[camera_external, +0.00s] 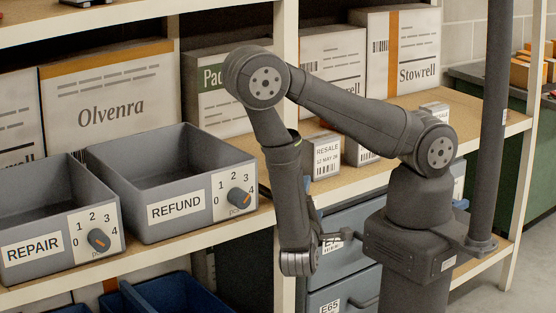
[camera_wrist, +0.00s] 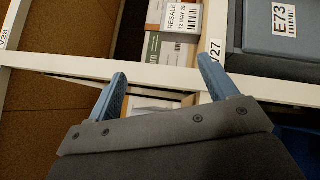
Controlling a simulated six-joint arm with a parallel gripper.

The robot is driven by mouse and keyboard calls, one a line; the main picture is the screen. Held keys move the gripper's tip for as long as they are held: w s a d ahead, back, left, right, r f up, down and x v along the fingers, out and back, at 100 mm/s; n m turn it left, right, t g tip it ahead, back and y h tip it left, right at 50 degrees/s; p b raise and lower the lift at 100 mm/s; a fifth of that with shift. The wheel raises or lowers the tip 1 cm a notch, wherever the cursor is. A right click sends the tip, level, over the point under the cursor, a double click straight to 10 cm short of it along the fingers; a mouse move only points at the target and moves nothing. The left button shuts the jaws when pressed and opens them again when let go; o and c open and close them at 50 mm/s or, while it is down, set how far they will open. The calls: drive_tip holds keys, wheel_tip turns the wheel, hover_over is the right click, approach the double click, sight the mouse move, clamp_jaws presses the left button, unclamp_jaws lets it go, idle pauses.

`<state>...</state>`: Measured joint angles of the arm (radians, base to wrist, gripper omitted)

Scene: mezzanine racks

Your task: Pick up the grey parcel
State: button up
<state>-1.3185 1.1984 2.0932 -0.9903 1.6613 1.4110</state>
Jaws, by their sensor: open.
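A small pale grey box with a RESALE label (camera_external: 325,158) stands on the shelf behind my arm in the external view; I cannot tell for sure that it is the grey parcel. Similar boxes stand beside it, partly hidden by my arm. In the wrist view, a RESALE label (camera_wrist: 181,18) shows at the top on a box seen only in part. My gripper (camera_wrist: 162,84) has its two blue fingers apart, with nothing clearly held between them. In the external view my arm's end hangs low in front of the shelf edge, and its fingers are hard to make out.
Grey bins labelled REFUND (camera_external: 150,214) and REPAIR (camera_external: 30,248) stand on the shelf at left. Large Olvenra (camera_external: 110,107) and Stowrell (camera_external: 412,72) cartons stand behind. A white rail (camera_wrist: 165,78) crosses near my fingers. A blue-grey drawer labelled E73 (camera_wrist: 275,45) is at right.

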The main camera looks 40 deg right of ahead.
drive_tip(key=d+r+m+g+y, duration=0.1)
drive_tip(key=d+r+m+g, duration=0.3)
drive_tip(key=d+m+g, duration=0.35)
drive_tip(key=w+d+r+m+g+y, duration=0.1)
drive_tip(key=d+r+m+g, duration=0.3)
drive_tip(key=d+m, duration=0.55)
drive_tip(key=d+r+m+g, duration=0.4)
drive_tip(key=d+m+g, duration=0.2)
drive_tip(key=d+m, duration=0.25)
drive_tip(key=m+t+y, duration=0.4)
drive_tip(key=m+y, duration=0.1)
drive_tip(key=y, duration=0.3)
hover_over(323, 146)
drive_tip(key=w, duration=0.3)
wheel_tip(323, 146, down, 4)
drive_tip(key=shift+s+a+r+n, duration=0.1)
drive_tip(key=shift+r+n, duration=0.1)
drive_tip(key=shift+n, duration=0.05)
drive_tip(key=shift+f, duration=0.3)
drive_tip(key=x, duration=0.6)
drive_tip(key=shift+f, duration=0.4)
